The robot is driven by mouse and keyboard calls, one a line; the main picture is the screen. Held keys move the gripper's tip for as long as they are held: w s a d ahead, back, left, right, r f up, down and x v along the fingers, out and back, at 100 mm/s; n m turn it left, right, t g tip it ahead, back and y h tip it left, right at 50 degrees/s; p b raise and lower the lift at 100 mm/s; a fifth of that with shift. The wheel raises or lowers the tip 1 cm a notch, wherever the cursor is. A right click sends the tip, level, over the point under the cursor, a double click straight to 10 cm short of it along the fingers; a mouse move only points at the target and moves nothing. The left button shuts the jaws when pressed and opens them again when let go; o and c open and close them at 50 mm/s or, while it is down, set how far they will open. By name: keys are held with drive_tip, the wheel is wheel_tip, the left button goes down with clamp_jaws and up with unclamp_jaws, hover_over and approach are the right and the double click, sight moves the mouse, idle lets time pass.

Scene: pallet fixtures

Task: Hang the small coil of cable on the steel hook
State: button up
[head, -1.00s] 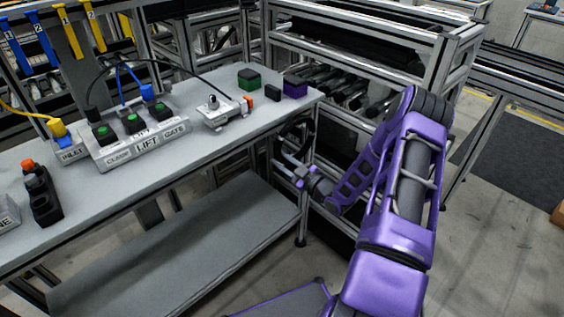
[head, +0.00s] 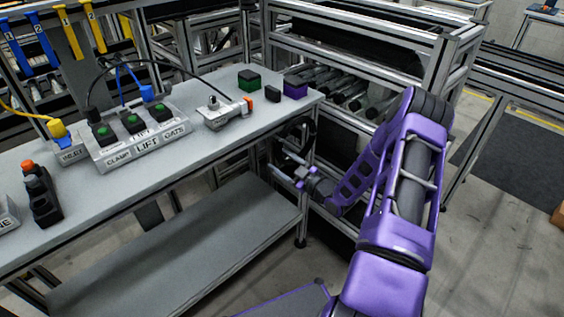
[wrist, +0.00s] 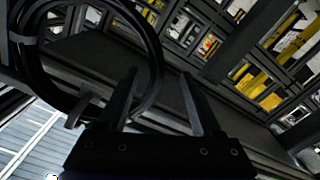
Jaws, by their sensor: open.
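A small coil of black cable (wrist: 152,52) fills the upper left of the wrist view. In the head view the coil (head: 311,132) shows dark and small at the bench's right end, partly lost against the frame. My gripper (wrist: 159,75) is open and empty, its two dark fingers apart. In the wrist view the coil's right side passes beside the left fingertip; I cannot tell whether they touch. A grey metal piece (wrist: 78,110), perhaps the steel hook, shows at the coil's lower edge; its contact with the coil is unclear. In the head view my gripper (head: 290,168) is just below the coil.
The grey bench (head: 200,145) stands left of my arm, with a lower shelf (head: 180,245) beneath. On top are a button box (head: 140,140), a metal fixture (head: 222,112), a green block (head: 249,80) and a purple block (head: 295,86). A roller frame (head: 350,90) stands behind.

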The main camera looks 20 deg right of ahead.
drive_tip(key=shift+s, duration=0.15)
drive_tip(key=v, duration=1.7)
drive_tip(key=shift+p, duration=0.4)
drive_tip(key=shift+d, duration=0.1)
